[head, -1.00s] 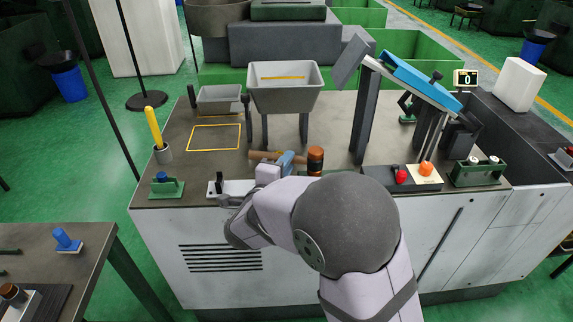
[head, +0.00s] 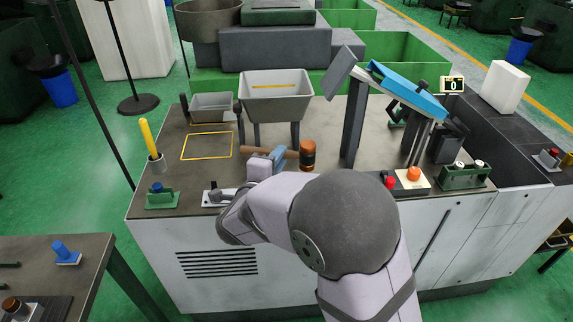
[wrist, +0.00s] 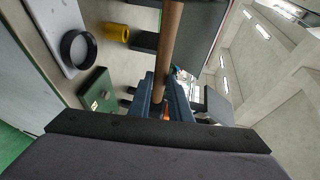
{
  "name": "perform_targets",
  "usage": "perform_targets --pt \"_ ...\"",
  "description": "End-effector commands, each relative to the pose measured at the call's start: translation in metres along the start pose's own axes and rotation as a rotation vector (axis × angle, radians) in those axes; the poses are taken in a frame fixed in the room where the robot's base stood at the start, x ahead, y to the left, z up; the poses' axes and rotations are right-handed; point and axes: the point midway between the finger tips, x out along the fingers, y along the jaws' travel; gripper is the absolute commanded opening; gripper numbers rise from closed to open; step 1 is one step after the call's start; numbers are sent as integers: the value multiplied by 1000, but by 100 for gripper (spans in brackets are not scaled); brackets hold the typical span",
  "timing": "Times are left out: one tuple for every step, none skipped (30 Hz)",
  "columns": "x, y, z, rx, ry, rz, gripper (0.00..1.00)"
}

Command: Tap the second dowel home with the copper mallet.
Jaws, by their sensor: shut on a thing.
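My gripper (head: 274,157) is shut on the wooden handle of the copper mallet (head: 308,155), above the front middle of the bench. The copper-coloured head points right in the head view. In the wrist view the handle (wrist: 171,45) runs between the blue-grey fingers (wrist: 165,100); the head is not clearly visible there. A green block with two pale round tops (head: 465,174) stands at the bench's right front. A green block with a blue knob (head: 162,196) stands at the left front. I cannot tell which piece is the second dowel.
A white plate with a black fitting (head: 214,197) lies at the front edge, left of my arm. A grey hopper (head: 275,97) stands behind the mallet. A sloped blue-topped rig (head: 405,88) and a red button (head: 390,182) are right. The yellow-outlined area (head: 207,146) is clear.

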Motion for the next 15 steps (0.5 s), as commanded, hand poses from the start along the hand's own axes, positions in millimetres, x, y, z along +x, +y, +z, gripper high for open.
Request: perform_targets --pt "-1 -6 0 -1 0 -4 0" --pt "-1 -8 0 -1 0 -4 0" --pt "-2 -10 0 -2 0 -4 0" --pt "-2 -12 0 -2 0 -3 0" --pt "-2 -14 0 -2 1 -3 0" --pt "-3 -17 0 -2 1 -3 0" --pt "-3 -20 0 -1 1 -3 0" --pt "-4 -22 -1 -1 1 -3 0" --pt "-4 -25 -1 -1 1 -3 0" --pt "-4 -27 -1 -1 1 -3 0" --pt "-5 -28 -1 -1 1 -3 0" --pt "-5 -30 -1 0 0 -3 0" --pt "-5 -31 -1 0 0 -3 0" --pt "-6 -32 -1 0 0 -4 0" --pt "-6 -33 -1 0 0 -4 0"
